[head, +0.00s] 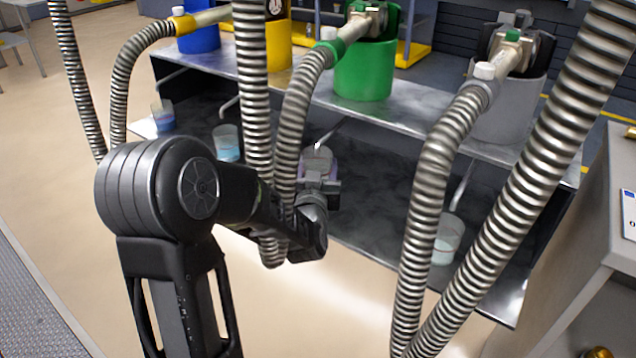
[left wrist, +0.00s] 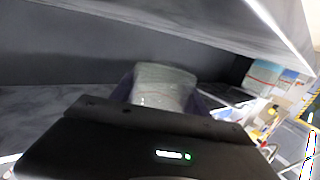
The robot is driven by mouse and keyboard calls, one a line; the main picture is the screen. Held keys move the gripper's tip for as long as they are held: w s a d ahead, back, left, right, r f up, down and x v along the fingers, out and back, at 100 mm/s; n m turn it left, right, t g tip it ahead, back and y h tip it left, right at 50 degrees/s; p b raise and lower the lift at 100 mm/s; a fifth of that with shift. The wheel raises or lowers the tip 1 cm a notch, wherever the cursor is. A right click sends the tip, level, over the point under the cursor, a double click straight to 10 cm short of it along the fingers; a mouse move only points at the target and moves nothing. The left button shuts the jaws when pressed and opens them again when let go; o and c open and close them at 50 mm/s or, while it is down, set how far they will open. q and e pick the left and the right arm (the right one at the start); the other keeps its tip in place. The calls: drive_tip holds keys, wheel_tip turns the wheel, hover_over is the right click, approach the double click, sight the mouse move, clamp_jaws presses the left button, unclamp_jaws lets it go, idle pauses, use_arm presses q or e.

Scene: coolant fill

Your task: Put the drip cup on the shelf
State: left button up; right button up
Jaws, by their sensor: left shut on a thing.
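The drip cup (head: 318,157) is a clear cup, partly hidden by my gripper in the head view. It shows as a pale translucent shape in the left wrist view (left wrist: 163,84). My left gripper (head: 318,177) is shut on it at the front of the metal bench, below the green container. The dark lower shelf (head: 375,190) lies behind and around the cup. I cannot tell whether the cup's base touches it. My right gripper is not in view.
Other cups stand along the lower shelf: two with blue liquid (head: 227,146) at left and one clear (head: 446,242) at right. Striped hoses (head: 300,105) hang in front. Blue, yellow, green (head: 364,72) and grey containers stand above. A thin spout (head: 325,136) is near the held cup.

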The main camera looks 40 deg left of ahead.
use_arm(q)
drive_tip(key=shift+f+b, duration=0.6)
drive_tip(key=shift+f, duration=1.25)
drive_tip(key=shift+f, duration=0.15)
drive_tip(key=o, duration=1.5)
